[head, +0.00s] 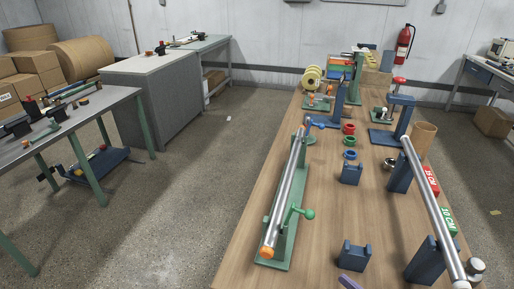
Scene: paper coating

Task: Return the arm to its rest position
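Neither of my arms nor grippers shows in the head view. A wooden workbench (332,215) runs away from me on the right. A green fixture (279,243) on it carries a long metal roller (287,190) with an orange end, lying lengthwise. A second long metal rod (434,212) rests along the bench's right side on blue stands (425,262).
A grey table (95,112) is at left, with boxes (30,60) behind.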

